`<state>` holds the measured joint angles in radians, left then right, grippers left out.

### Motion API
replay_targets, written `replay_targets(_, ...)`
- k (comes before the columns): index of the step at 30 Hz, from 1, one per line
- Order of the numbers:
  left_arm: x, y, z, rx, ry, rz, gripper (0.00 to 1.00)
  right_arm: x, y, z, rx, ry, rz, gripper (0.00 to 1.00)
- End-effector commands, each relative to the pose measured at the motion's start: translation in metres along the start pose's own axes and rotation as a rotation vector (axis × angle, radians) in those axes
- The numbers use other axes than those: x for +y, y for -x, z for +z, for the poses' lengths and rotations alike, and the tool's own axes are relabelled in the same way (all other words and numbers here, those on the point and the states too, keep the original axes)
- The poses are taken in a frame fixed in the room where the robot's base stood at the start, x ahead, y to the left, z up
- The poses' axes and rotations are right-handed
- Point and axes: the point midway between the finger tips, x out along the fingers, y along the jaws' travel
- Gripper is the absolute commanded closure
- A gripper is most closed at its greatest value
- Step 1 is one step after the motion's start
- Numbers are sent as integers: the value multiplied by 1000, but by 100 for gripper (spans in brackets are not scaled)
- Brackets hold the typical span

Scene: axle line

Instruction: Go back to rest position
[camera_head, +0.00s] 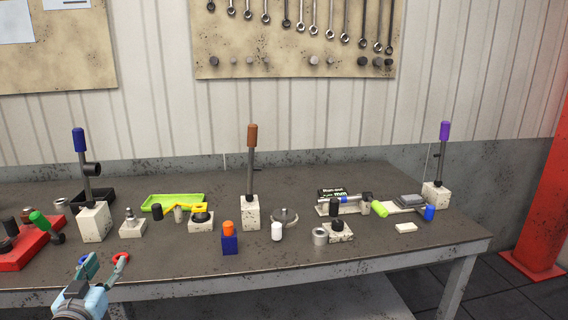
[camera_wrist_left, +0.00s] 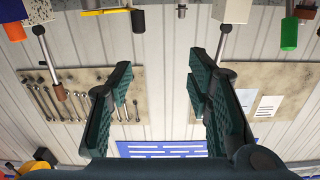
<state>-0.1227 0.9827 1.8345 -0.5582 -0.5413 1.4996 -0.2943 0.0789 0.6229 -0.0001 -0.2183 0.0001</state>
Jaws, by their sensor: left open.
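My left gripper (camera_head: 103,268) is at the lower left of the head view, by the table's front edge. In the left wrist view my left gripper (camera_wrist_left: 160,90) has its two green fingers wide apart with nothing between them. Beyond them are the wall and the pegboard, seen upside down. My right gripper is in neither view.
The table (camera_head: 300,262) holds a blue-handled lever (camera_head: 79,140), a brown-handled lever (camera_head: 252,135), a purple-handled lever (camera_head: 444,132), a green tray (camera_head: 174,201), a blue block with an orange top (camera_head: 230,243) and a red base (camera_head: 28,246). A red post (camera_head: 552,200) stands at right.

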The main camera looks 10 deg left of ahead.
Motion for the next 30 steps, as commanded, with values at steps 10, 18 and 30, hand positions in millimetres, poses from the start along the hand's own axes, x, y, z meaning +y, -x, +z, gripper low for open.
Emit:
replay_targets(10, -14, -5, 26, -67, -321, 8, 54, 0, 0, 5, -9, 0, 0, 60)
replay_targets(18, -58, 4, 115, -264, -520, -26, 54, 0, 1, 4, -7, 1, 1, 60)
replay_targets(30, -80, 174, 397, -874, -634, 69, 54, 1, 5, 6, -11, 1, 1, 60)
